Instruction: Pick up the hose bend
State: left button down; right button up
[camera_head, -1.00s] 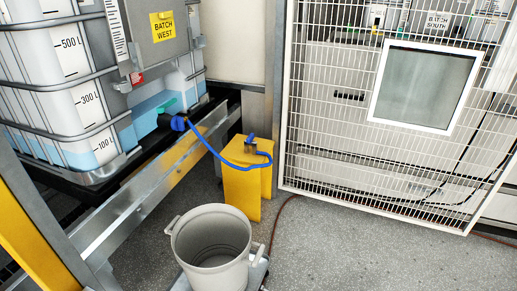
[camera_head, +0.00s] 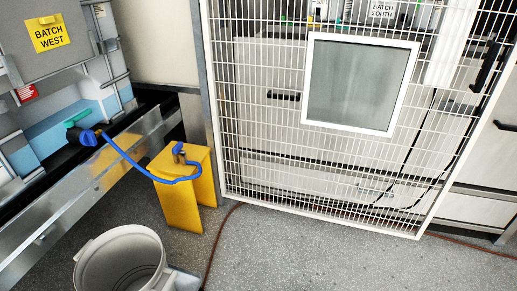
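A blue hose (camera_head: 128,160) runs from a blue fitting (camera_head: 88,137) at the tank's outlet down to the right. Its curved blue end, the hose bend (camera_head: 184,178), lies at the top of a yellow stand (camera_head: 182,205), beside a short blue upright piece. Whether the bend is hooked on the stand or only rests there, I cannot tell. Neither of my grippers is in view.
A grey bucket (camera_head: 122,258) stands on the floor in front of the stand. A white mesh gate (camera_head: 262,185) with a window fills the right. A metal rail (camera_head: 70,205) runs along the tank at left. A reddish cable (camera_head: 213,245) crosses the otherwise open floor.

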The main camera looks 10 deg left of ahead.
aim_at(177, 151)
jog(key=i+l+z, duration=0.1)
jog(key=i, duration=0.25)
jog(key=i+l+z, duration=0.1)
jog(key=i+l, duration=0.2)
jog(key=i+l+z, duration=0.1)
jog(key=i, duration=0.35)
jog(key=i+j+u, duration=0.1)
jog(key=i+u, duration=0.2)
jog(key=u, duration=0.15)
jog(key=i+u, duration=0.25)
jog(key=u, duration=0.15)
jog(key=i+l+u, duration=0.1)
jog(key=i+u, duration=0.2)
jog(key=u, duration=0.15)
jog(key=i+l+u, duration=0.2)
jog(key=u, duration=0.25)
jog(key=i, duration=0.1)
